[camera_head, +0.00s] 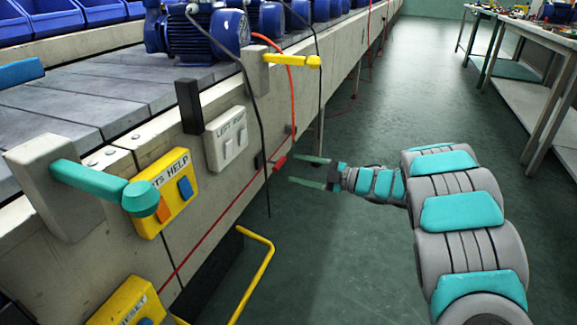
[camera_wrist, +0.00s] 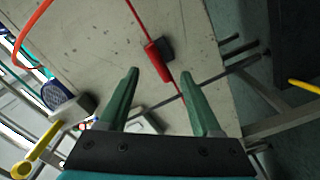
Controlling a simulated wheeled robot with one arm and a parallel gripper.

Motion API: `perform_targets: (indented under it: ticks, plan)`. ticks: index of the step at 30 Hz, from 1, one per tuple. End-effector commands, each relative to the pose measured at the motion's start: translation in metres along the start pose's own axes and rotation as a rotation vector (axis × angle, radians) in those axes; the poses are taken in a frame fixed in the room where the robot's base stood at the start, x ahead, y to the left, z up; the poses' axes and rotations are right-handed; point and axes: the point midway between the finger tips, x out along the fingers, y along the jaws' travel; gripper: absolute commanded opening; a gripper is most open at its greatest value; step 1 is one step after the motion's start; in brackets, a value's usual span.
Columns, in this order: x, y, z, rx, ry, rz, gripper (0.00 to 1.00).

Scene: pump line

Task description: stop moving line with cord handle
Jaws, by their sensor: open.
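A red cord (camera_head: 220,222) runs along the concrete side of the line. Its red handle (camera_head: 279,163) sits at the side wall, just beyond my fingertips. In the wrist view the red handle (camera_wrist: 157,62) lies near the gap between the fingertips, with the cord (camera_wrist: 139,18) going up from it and a dark block beside it. My gripper (camera_head: 291,169) points left at the line. Its two green fingers are apart and empty, and they also show in the wrist view (camera_wrist: 158,74). Whether they touch the handle I cannot tell. Blue motors (camera_head: 205,35) stand on the line.
A teal lever (camera_head: 95,180), a yellow lever (camera_head: 290,60), a yellow help panel (camera_head: 163,188) and a grey switch panel (camera_head: 227,139) stick out from the line's side. A black cable hangs near the handle. A yellow rail (camera_head: 268,258) stands low. The floor to the right is clear up to the tables.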

Motion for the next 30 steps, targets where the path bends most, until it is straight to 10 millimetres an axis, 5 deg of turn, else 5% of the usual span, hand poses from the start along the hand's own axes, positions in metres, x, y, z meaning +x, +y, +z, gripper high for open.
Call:
perform_targets:
  ticks: [6,20,26,30]
  plan:
    - [-0.023,0.001,0.0,0.0,-0.001,0.002,0.66]
    - [-0.025,0.006,0.002,-0.005,-0.025,0.005,0.66]
    - [-0.039,0.059,0.028,-0.031,-0.298,0.061,0.66]
    - [-0.075,0.112,0.044,-0.015,-0.59,0.154,0.66]
